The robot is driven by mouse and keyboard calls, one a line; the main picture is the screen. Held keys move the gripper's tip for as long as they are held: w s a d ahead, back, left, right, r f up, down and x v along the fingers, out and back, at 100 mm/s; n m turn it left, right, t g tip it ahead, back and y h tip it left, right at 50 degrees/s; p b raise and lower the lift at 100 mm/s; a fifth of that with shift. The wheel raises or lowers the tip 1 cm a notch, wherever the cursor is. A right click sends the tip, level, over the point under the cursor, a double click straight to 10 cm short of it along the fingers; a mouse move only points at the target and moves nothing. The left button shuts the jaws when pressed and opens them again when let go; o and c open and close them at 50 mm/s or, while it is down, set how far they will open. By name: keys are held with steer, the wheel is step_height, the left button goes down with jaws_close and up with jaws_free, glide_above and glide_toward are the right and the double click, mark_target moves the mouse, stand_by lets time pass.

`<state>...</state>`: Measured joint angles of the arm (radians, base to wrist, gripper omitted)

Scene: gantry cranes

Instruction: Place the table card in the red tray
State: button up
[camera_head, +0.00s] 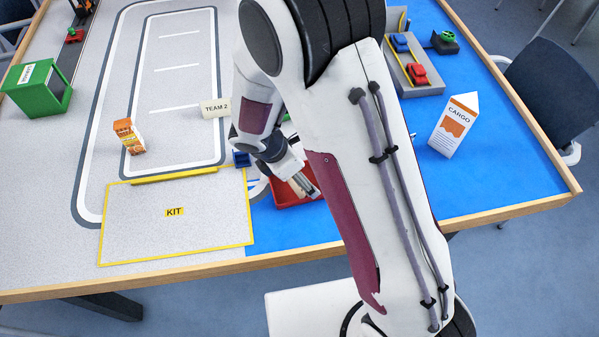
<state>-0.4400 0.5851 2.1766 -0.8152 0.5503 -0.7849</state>
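The red tray (283,203) lies on the blue part of the table near its front edge, partly hidden by my arm. My gripper (308,190) is over the tray, pointing down to the right. Its fingers are small and partly hidden, so I cannot tell whether it is open or shut. A pale patch shows beside the fingers, too small to make out. A small cream card reading TEAM 2 (215,108) stands on the grey mat, left of my arm. A white folded card reading CARGO (454,126) stands upright on the blue area, right of my arm.
An orange carton (129,136) stands on the track beyond the yellow-edged KIT area (200,230), which is clear. A green box (38,90) is at the left. A grey holder (418,77) with blue and red pieces is at the back right. My arm hides the table's middle.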

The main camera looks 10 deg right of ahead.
steer(key=v, duration=1.2)
steer(key=shift+r, duration=0.1)
steer(key=shift+r, duration=0.1)
stand_by(0.7)
steer(key=s+d+r+m+t+y, duration=0.2)
steer(key=s+d+r+m, duration=0.4)
steer(key=m, duration=0.5)
steer(key=s+d+r+m+t+y, duration=0.1)
steer(key=s+d+r+m+y, duration=0.1)
steer(key=s+d+r+m, duration=0.4)
steer(key=s+r+m, duration=0.5)
steer(key=r, duration=0.1)
steer(key=shift+m+t, duration=0.3)
steer(key=shift+t, duration=0.1)
